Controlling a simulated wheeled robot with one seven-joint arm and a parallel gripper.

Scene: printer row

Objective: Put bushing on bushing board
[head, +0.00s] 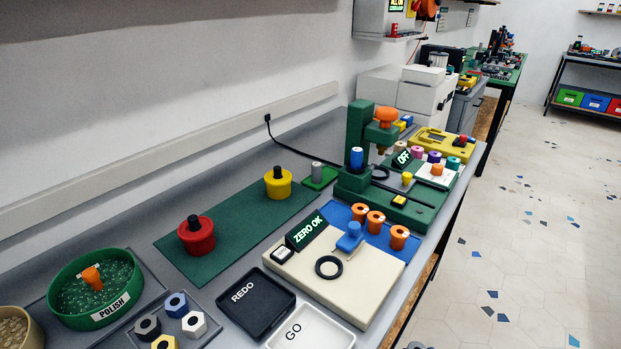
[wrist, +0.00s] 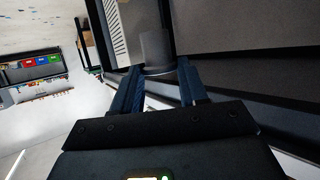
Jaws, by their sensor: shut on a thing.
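In the wrist view my gripper (wrist: 158,78) is shut on a dark grey flanged cylinder (wrist: 157,47), which looks like the bushing. Its wider rim sits between the fingertips and its narrower part points away from the gripper. The head view does not clearly show my gripper. There, a white board (head: 455,178) with several coloured ring-shaped pieces stands behind the green press. A blue mat (head: 340,212) in front of the press carries several orange hollow cylinders (head: 376,221). I cannot tell which of these is the bushing board.
The green press (head: 415,205) stands beside the white board, with an OFF sign above. A cream scale (head: 350,285) reading ZERO OK, a black REDO tray (head: 255,325) and a white GO tray (head: 325,342) lie nearer. A dark panel (wrist: 240,60) is close beside my gripper.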

